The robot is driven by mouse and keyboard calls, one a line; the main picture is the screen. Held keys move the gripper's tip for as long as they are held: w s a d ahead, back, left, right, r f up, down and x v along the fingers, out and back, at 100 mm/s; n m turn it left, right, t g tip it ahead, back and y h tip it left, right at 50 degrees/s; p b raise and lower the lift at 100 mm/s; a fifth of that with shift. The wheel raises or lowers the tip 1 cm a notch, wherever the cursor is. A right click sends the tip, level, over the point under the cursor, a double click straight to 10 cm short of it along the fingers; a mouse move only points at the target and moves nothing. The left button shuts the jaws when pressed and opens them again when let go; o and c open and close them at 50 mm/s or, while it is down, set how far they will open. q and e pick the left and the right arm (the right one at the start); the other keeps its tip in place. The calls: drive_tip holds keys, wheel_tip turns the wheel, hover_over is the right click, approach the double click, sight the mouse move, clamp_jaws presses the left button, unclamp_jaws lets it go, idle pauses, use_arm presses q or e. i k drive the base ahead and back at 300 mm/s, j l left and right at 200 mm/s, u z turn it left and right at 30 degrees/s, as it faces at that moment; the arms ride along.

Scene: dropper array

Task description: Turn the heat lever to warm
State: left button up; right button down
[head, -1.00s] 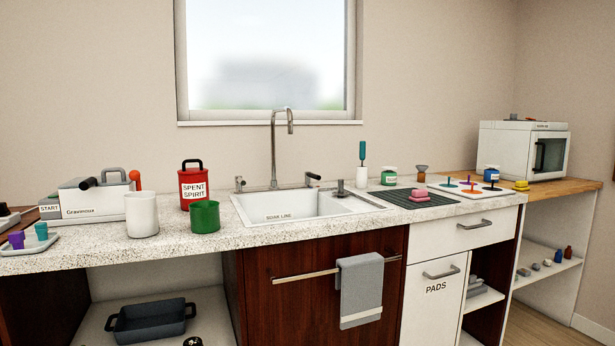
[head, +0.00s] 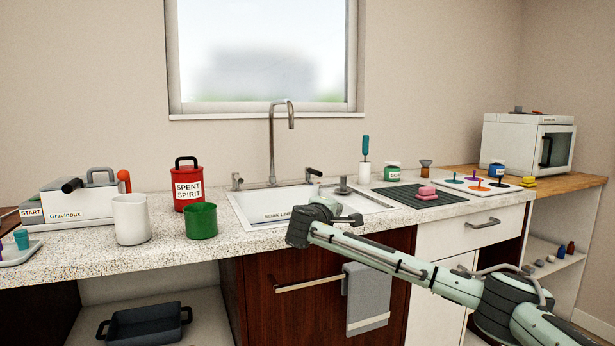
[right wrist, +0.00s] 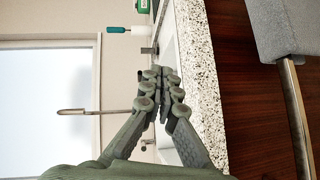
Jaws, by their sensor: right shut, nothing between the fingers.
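No lever in view has a readable heat or warm label. The sink tap (head: 272,140) has a small dark-tipped lever on its left (head: 237,181) and another on its right (head: 313,175). My left gripper is not in view.
A white mug (head: 131,220), a green cup (head: 201,221) and a red "SPENT SPIRIT" can (head: 188,189) stand left of the sink (head: 250,205). A dark ribbed mat (head: 400,195) lies right of the sink.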

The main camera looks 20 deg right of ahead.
sight(309, 169)
drive_tip(key=i+l, duration=0.1)
drive_tip(key=i, duration=1.15)
